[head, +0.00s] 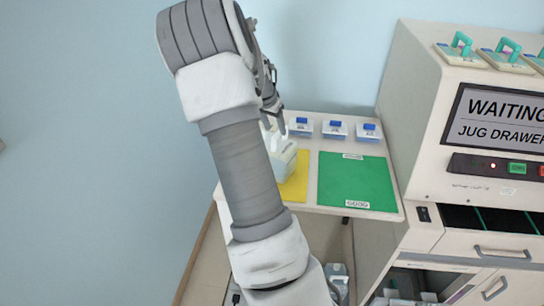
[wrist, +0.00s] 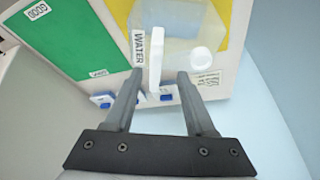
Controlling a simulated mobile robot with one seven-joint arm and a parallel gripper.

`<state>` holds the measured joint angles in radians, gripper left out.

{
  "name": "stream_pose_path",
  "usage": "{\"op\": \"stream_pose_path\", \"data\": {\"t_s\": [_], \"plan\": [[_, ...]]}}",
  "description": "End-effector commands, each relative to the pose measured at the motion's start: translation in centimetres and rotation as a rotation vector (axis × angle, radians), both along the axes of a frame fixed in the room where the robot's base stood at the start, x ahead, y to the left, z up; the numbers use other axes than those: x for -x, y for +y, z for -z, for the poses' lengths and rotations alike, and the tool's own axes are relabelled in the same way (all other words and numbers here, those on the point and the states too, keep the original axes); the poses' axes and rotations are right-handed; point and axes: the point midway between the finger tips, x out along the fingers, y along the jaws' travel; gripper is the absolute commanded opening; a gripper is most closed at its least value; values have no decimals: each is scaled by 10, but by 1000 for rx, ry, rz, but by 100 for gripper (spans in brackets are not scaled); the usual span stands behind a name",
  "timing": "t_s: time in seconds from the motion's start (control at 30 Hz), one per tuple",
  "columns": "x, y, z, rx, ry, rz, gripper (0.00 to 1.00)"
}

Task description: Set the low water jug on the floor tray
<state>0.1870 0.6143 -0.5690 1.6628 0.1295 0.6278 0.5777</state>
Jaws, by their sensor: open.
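A pale translucent jug (head: 284,163) stands on the yellow mat (head: 297,183) on the side table. In the wrist view the jug (wrist: 178,20) shows a WATER label, a round white cap and a white upright handle (wrist: 154,65). My gripper (wrist: 157,80) is open, with one finger on each side of that handle and visible gaps. In the head view my gripper (head: 272,118) is at the jug's top, partly hidden by my arm. A greyish container (head: 337,277) sits low under the table; I cannot tell whether a floor tray is beneath it.
A green mat (head: 357,181) marked GOOD lies right of the yellow one. Several blue-topped white boxes (head: 335,130) line the table's back edge. A cabinet (head: 428,100) with a "WAITING JUG DRAWER" screen (head: 500,118) stands at right. The wall is close behind.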

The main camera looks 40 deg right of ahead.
Motion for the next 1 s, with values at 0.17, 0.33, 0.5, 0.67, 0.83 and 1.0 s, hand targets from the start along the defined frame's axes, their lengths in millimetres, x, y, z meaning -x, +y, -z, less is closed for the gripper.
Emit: {"op": "stream_pose_path", "data": {"t_s": [0.17, 0.33, 0.5, 0.67, 0.83, 1.0], "plan": [[4, -16, 22, -1, 3, 4, 55], [1, -23, 40, -1, 2, 2, 55], [0, -23, 41, 0, 0, 1, 55], [0, -23, 41, 0, 1, 0, 33], [0, -23, 41, -1, 1, 0, 3], [0, -23, 41, -1, 1, 0, 0]]}}
